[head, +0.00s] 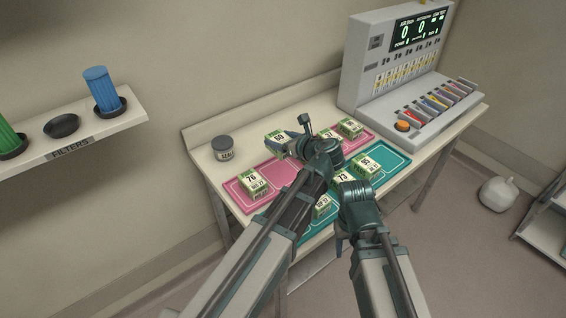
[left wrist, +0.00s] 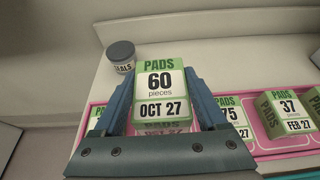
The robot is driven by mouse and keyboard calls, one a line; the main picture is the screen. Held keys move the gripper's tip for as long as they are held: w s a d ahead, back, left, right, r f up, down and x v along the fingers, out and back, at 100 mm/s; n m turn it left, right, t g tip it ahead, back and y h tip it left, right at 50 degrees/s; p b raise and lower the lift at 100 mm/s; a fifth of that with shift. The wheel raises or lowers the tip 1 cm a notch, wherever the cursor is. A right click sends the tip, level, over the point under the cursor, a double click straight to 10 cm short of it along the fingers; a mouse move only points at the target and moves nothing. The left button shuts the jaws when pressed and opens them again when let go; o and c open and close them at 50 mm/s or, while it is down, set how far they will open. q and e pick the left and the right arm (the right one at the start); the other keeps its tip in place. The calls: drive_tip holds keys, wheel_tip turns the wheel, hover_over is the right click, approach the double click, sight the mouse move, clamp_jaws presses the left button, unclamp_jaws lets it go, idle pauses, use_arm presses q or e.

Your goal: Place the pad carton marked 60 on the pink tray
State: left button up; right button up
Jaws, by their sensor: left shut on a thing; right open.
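The pad carton marked 60 (head: 279,142), white and green, is between the fingers of my left gripper (head: 295,136). In the left wrist view the carton (left wrist: 160,82) faces the camera, reading 60 pieces, OCT 27, with a blue finger on each side. The pink tray (head: 284,172) lies along the back of the table; the carton shows over its rear edge, and I cannot tell its height. The carton marked 76 (head: 252,182) stands on the tray's left part. My right gripper (head: 347,190) is open near the teal tray, its fingers partly hidden.
More cartons, including one marked 37 (left wrist: 289,107), stand on the pink tray's right part. The teal tray (head: 397,160) in front holds several cartons. A grey SEALS jar (head: 222,148) stands behind the pink tray. A display console (head: 385,60) occupies the table's right end.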

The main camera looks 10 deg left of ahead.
use_arm(q)
drive_tip(key=shift+s+f+b, duration=0.25)
drive_tip(key=shift+f+b, duration=0.15)
drive_tip(key=shift+b, duration=0.1)
wheel_tip(320, 180, down, 9)
drive_tip(key=b, duration=0.9)
drive_tip(key=shift+f, duration=0.15)
drive_tip(key=shift+f, duration=0.15)
drive_tip(key=o, duration=1.5)
drive_tip(key=shift+r, duration=0.25)
